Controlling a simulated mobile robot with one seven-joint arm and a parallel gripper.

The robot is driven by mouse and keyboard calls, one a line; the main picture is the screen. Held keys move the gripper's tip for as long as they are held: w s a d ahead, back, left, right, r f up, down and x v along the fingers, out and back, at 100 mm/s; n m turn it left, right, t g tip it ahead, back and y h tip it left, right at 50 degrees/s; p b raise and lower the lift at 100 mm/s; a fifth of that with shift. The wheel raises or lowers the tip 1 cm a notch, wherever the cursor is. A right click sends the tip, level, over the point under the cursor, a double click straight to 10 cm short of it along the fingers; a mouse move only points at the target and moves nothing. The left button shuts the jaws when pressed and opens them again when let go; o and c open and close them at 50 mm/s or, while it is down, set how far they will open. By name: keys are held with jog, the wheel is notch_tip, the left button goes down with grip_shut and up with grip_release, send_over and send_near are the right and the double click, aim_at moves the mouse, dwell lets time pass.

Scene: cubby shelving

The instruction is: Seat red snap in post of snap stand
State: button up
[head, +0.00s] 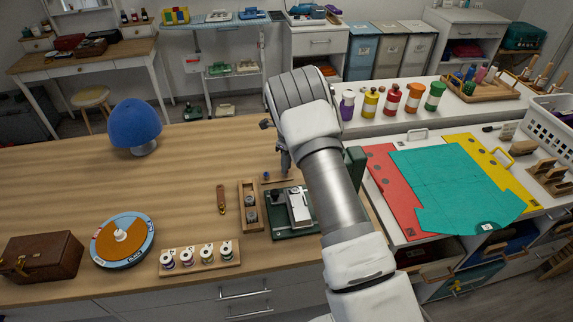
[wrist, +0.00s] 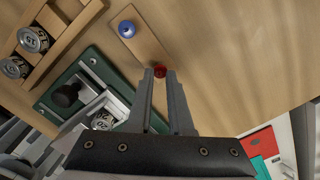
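A red snap (wrist: 159,71) shows between my fingertips in the wrist view. My gripper (wrist: 160,76) appears shut on it, with a finger close on each side. The snap stand, a narrow wooden strip (wrist: 144,48), runs below the fingertips and has a blue snap (wrist: 127,29) at its far end. The red snap is over the strip's near end. The post is hidden, and I cannot tell whether the snap touches it. In the head view my gripper (head: 284,170) points down at the strip, beside the blue snap (head: 266,175); the red snap is not visible there.
A green-based press (head: 292,212) stands close in front of the gripper, with a wooden tray (head: 249,207) of small tins left of it. A spool rack (head: 200,258), a round dial (head: 122,240) and a blue dome (head: 136,124) stand farther left.

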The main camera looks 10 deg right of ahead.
jog(key=shift+o, duration=1)
jog(key=shift+r, duration=0.15)
notch_tip(320, 180, up, 17)
jog(key=b, duration=0.1)
jog(key=shift+s+d, duration=0.3)
jog(key=shift+d, duration=0.05)
jog(key=shift+r, duration=0.1)
